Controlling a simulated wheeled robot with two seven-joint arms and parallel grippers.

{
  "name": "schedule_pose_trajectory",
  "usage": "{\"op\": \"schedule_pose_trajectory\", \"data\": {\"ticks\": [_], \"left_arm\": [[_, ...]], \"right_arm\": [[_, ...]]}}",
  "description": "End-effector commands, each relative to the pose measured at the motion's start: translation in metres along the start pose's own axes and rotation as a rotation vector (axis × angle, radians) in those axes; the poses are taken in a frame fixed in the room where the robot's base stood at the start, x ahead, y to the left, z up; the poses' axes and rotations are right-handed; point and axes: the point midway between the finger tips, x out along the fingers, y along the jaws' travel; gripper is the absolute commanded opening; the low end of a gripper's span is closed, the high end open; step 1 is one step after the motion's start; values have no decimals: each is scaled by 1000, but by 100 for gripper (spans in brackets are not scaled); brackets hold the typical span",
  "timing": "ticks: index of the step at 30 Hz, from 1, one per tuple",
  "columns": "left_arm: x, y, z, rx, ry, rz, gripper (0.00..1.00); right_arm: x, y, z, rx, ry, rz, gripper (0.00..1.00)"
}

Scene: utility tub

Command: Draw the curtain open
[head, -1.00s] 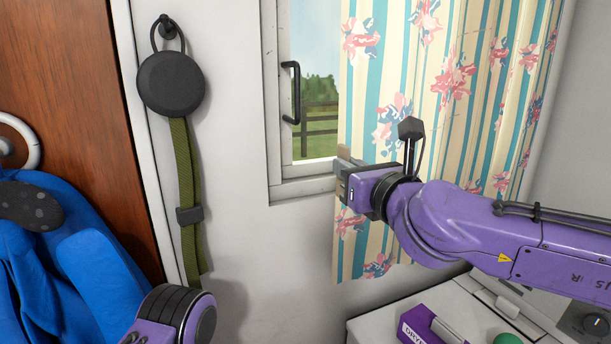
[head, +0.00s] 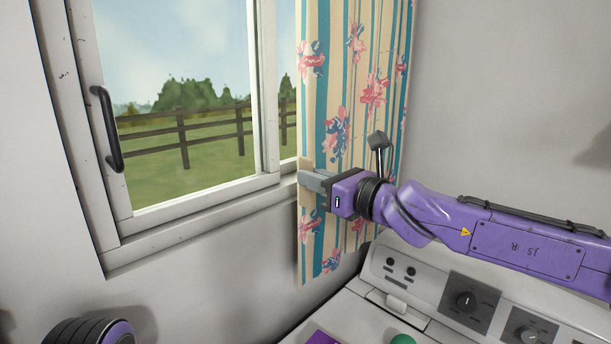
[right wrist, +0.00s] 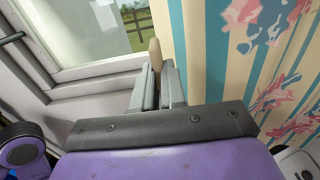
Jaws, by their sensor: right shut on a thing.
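The curtain (head: 340,110), cream with teal stripes and pink flowers, hangs at the right of the window (head: 190,110). It is bunched towards the right, and most of the glass shows.
A black handle (head: 107,130) sticks out from the window frame at the left. Below the curtain stands a white appliance with a knob panel (head: 468,302). A purple box (head: 322,338) and a green round thing (head: 403,340) lie at the bottom edge.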

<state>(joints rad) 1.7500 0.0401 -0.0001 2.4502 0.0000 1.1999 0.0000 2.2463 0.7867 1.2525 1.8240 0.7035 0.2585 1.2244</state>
Motion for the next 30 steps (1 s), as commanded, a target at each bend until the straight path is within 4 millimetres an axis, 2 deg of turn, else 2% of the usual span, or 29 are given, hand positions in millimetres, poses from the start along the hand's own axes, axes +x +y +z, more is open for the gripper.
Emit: {"op": "schedule_pose_trajectory", "data": {"ticks": [10,12,13,23,26,30], "left_arm": [[0,0,0,0,0,0,74],[0,0,0,0,0,0,74],[0,0,0,0,0,0,74],[1,0,0,0,0,0,74],[4,0,2,0,0,0,74],[7,1,3,0,0,0,74]], "right_arm": [[-2,-5,3,-1,-5,-9,0],[-2,-6,3,-2,-5,-10,27],[-2,-5,3,-2,-5,-10,36],[-6,-5,1,-2,-3,-9,36],[-21,-5,1,-2,-6,-9,36],[-56,-6,2,-3,-8,-9,36]]}}
